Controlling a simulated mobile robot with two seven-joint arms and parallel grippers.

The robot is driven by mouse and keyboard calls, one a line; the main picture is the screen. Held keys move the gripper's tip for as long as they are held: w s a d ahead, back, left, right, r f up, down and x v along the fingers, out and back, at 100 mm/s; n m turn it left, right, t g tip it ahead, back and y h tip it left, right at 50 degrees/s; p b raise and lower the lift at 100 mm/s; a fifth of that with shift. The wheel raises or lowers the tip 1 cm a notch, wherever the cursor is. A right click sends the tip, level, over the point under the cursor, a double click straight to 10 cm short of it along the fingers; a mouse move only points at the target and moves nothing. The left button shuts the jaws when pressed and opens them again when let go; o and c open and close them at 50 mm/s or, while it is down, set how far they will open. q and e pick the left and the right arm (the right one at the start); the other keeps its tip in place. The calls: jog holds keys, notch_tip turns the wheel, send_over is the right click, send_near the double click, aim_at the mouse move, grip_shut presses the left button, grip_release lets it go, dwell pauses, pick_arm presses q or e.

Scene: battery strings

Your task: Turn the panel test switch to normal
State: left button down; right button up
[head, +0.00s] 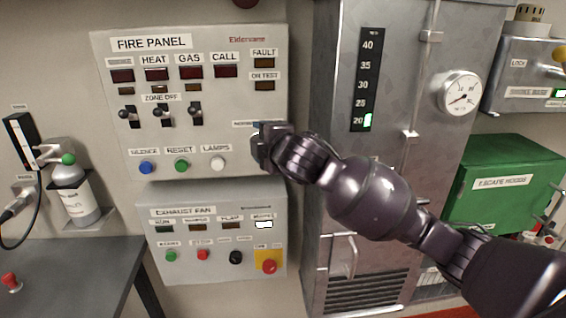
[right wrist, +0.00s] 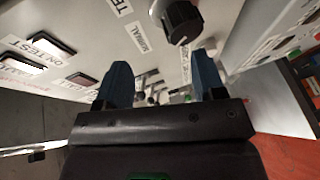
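The panel test switch, a black rotary knob (right wrist: 181,20), shows at the top of the right wrist view, beside a NORMAL label (right wrist: 137,37). A mark on the knob points down in that view; I cannot tell which label it lines up with. My right gripper (right wrist: 162,82) is open, its two blue fingers apart with nothing between them. The knob is beyond the fingertips and appears untouched. In the head view my right gripper (head: 268,148) is at the lower right of the fire panel (head: 225,110) and hides the knob. My left gripper is not in view.
Zone switches (head: 162,115) and a row of buttons (head: 181,165) are left of my right gripper. The exhaust fan panel (head: 215,270) is below, with a red button (head: 269,266). A metal cabinet (head: 330,190) stands close on the right. A dark table (head: 80,270) is lower left.

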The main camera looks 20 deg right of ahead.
jog(key=s+d+f, duration=0.1)
jog(key=s, duration=0.8)
jog(key=shift+d, duration=0.25)
dwell(0.6)
jog(key=shift+f, duration=0.1)
dwell(0.5)
